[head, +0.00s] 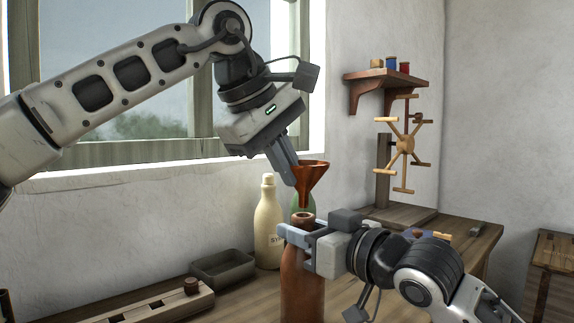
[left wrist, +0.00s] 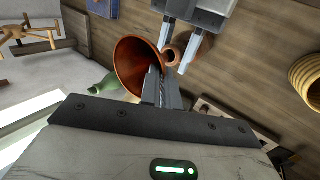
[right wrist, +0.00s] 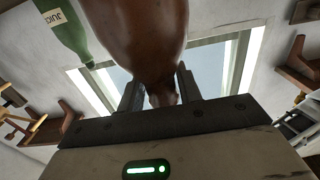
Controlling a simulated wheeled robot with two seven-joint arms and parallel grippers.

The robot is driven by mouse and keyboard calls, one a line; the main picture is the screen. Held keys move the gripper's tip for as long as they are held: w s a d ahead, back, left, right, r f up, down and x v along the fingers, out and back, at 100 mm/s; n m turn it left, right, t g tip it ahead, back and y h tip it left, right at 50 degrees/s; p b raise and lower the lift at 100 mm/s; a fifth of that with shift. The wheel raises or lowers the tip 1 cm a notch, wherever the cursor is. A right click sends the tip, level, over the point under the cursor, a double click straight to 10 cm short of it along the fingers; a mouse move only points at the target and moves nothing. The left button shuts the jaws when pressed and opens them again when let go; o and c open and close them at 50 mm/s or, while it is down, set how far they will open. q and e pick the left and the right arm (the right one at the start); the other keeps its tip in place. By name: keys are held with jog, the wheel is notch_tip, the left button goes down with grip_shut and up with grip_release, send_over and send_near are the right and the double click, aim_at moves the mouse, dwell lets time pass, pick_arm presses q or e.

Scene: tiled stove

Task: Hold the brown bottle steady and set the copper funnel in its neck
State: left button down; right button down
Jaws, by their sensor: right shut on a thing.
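The brown bottle (head: 302,285) stands upright on the bench, its open mouth at the top. My right gripper (head: 300,238) is shut around its neck; the bottle also shows between the fingers in the right wrist view (right wrist: 140,35). My left gripper (head: 290,172) is shut on the wall of the copper funnel (head: 313,173) and holds it wide end up, just above the bottle. The spout points down close to the mouth; I cannot tell whether its tip is inside. The funnel's wide opening shows in the left wrist view (left wrist: 135,62).
A cream bottle (head: 268,225) and a green bottle (head: 301,203) stand behind the brown one. A grey tray (head: 222,270) and a wooden block with slots (head: 150,305) lie to the left. A wooden spoked wheel (head: 404,145) and a wall shelf (head: 385,77) are at the right.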

pick_arm(q)
jog(key=shift+f, duration=1.65)
pick_arm(e)
jog(key=shift+f, duration=0.15)
pick_arm(q)
jog(key=c, duration=1.6)
grip_release()
jog(key=shift+o, duration=0.2)
jog(key=v, duration=1.2)
pick_arm(e)
jog(key=c, duration=0.9)
grip_release()
